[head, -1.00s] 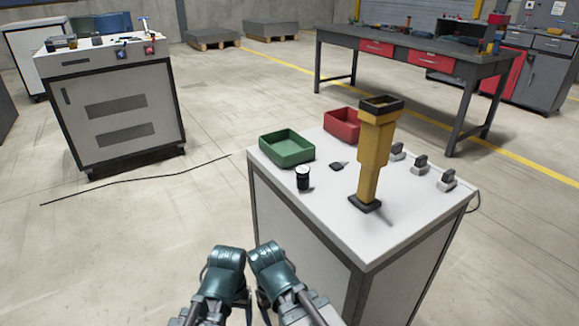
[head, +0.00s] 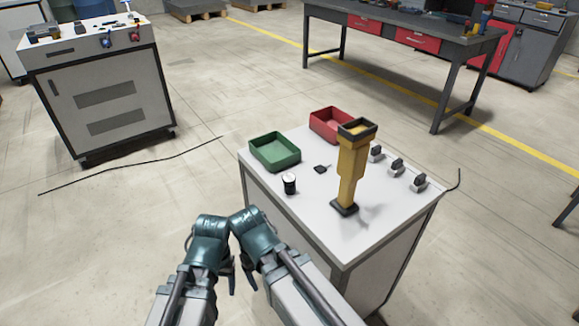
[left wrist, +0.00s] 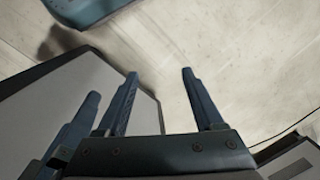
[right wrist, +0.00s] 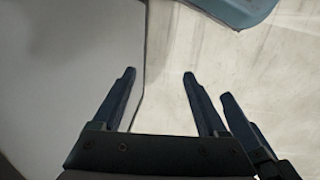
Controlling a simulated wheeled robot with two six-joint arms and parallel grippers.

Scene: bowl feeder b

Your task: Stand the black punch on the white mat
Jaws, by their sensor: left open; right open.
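I cannot make out a black punch or a white mat for certain. A small black cylinder with a white top (head: 289,184) stands upright on the pale top of the near cabinet (head: 300,220), in front of the green bin. A small flat black piece (head: 320,169) lies behind it and to its right. My left gripper (left wrist: 160,72) is open and empty. My right gripper (right wrist: 160,72) is open and empty. In the head view both hang close together, in front of the near cabinet and apart from everything on its top.
A green bin (head: 275,165) and a red bin (head: 314,122) stand at the back of the top. A tall yellow hopper (head: 352,170) and several grey switches (head: 397,168) are on its right. Another cabinet (head: 95,85) with small items stands at left; a dark workbench (head: 440,45) is behind.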

